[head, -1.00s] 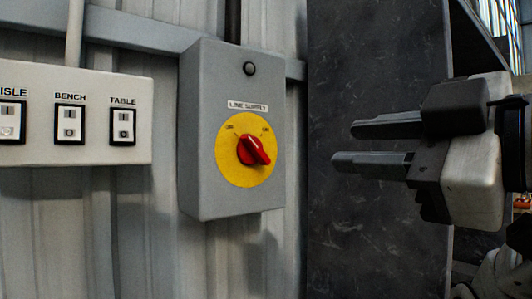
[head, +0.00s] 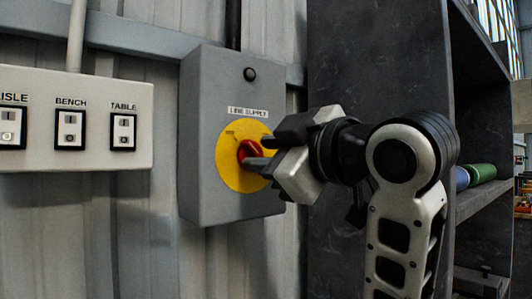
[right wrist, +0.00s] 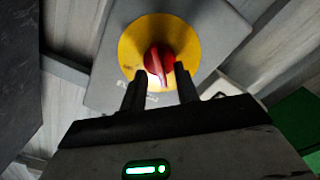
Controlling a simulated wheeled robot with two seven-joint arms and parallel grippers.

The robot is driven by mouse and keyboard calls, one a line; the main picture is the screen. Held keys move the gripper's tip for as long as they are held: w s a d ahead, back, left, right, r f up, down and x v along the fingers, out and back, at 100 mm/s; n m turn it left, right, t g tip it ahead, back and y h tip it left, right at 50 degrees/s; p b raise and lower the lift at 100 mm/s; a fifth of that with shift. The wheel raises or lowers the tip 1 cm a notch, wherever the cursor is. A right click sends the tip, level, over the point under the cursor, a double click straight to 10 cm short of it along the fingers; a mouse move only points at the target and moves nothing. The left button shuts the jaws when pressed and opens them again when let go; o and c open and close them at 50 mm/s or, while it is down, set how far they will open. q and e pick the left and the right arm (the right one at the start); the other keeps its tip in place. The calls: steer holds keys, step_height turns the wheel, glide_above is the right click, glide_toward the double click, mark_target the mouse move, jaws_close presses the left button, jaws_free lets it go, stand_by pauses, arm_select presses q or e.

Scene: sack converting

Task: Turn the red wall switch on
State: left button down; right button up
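The red rotary switch (head: 249,151) sits on a yellow disc (head: 232,178) on a grey box labelled "LINE SUPPLY" (head: 205,130), fixed to the wall. In the right wrist view the red knob (right wrist: 159,62) lies just ahead of my right gripper (right wrist: 160,80). The two fingers are apart, with the knob's near end between or just beyond their tips. I cannot tell if they touch it. In the head view my right gripper (head: 257,154) comes from the right and covers part of the disc and knob. My left gripper is not in view.
A white panel (head: 100,95) with several small rocker switches, labelled "BENCH" and "TABLE" among others, is on the wall to the left. A dark shelf unit (head: 350,50) stands right of the box, with blue and green rolls (head: 480,174) on a shelf.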

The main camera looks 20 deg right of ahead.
steer(key=shift+w+a, duration=0.1)
steer(key=shift+w, duration=0.1)
jaws_close()
